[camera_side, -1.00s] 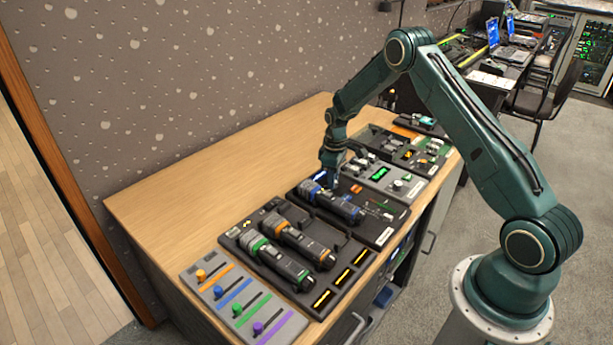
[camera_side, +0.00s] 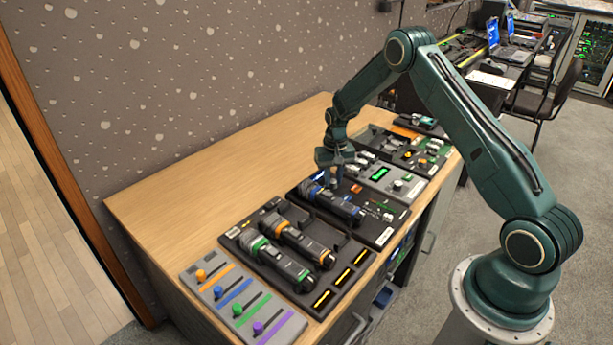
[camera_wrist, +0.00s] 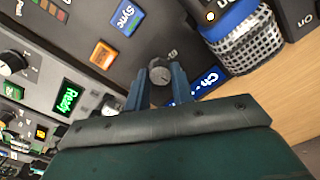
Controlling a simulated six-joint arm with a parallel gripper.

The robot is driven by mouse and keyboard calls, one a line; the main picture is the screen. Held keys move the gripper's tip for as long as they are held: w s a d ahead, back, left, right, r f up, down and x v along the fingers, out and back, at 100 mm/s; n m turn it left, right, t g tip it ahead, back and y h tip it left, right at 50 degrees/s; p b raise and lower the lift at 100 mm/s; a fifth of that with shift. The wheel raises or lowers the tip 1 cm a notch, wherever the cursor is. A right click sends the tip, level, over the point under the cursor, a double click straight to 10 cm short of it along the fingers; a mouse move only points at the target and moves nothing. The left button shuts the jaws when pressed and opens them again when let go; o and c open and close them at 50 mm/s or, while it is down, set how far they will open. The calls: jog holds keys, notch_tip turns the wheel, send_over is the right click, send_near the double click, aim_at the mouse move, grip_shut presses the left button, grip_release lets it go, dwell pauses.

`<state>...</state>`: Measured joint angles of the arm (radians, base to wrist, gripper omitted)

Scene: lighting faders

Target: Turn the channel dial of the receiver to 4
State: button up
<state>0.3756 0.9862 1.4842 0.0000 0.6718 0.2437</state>
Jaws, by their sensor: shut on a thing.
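The channel dial (camera_wrist: 160,72) is a small round grey knob on the dark receiver panel (camera_wrist: 85,20), beside a blue label that reads "Ch" (camera_wrist: 209,79). My gripper (camera_wrist: 159,86) has one finger on each side of the dial and is shut on it. A small white marking sits just past the dial, too small to read, so I cannot tell the setting. In the side view my gripper (camera_side: 335,184) reaches down to the back part of the receiver board (camera_side: 384,238), and the dial is hidden behind the fingers and the blue microphone.
A blue-banded microphone (camera_side: 332,204) lies on the board close to my gripper; its mesh head shows in the wrist view (camera_wrist: 250,48). An orange button (camera_wrist: 103,54) and a blue Sync label (camera_wrist: 127,17) are nearby. Bare wooden tabletop (camera_side: 220,170) lies toward the wall.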

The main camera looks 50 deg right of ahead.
aim_at(333, 181)
jog(key=m, duration=0.5)
jog(key=shift+m, duration=0.4)
jog(key=m, duration=0.9)
jog(key=shift+m, duration=0.4)
jog(key=m, duration=0.4)
jog(key=shift+m, duration=0.3)
jog(key=o, duration=1)
notch_tip(333, 181, up, 14)
